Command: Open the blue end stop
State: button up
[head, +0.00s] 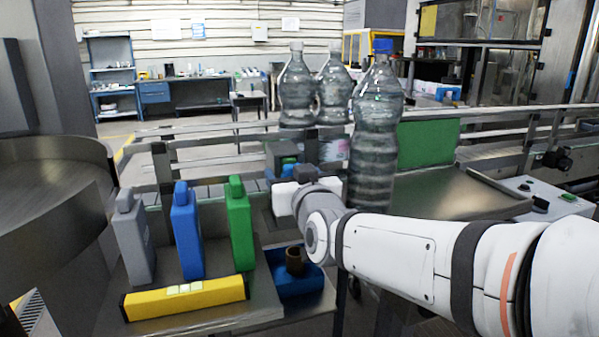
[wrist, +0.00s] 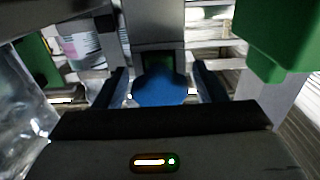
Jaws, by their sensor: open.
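A blue rounded part, which looks like the blue end stop (wrist: 160,92), sits at the middle of the wrist view, in front of a grey metal upright. My gripper (wrist: 160,80) is open, with one dark finger on each side of it. I cannot tell whether the fingers touch it. In the head view my gripper (head: 283,174) is at the conveyor side, mostly hidden by my wrist. Whether the stop is open or closed cannot be made out.
Large clear bottles (head: 375,140) stand close behind my arm. A green block (wrist: 270,40) overhangs upper right.

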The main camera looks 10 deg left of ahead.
jog(key=shift+w+a, duration=0.2)
jog(key=shift+w, duration=0.15)
jog(key=shift+c, duration=0.4)
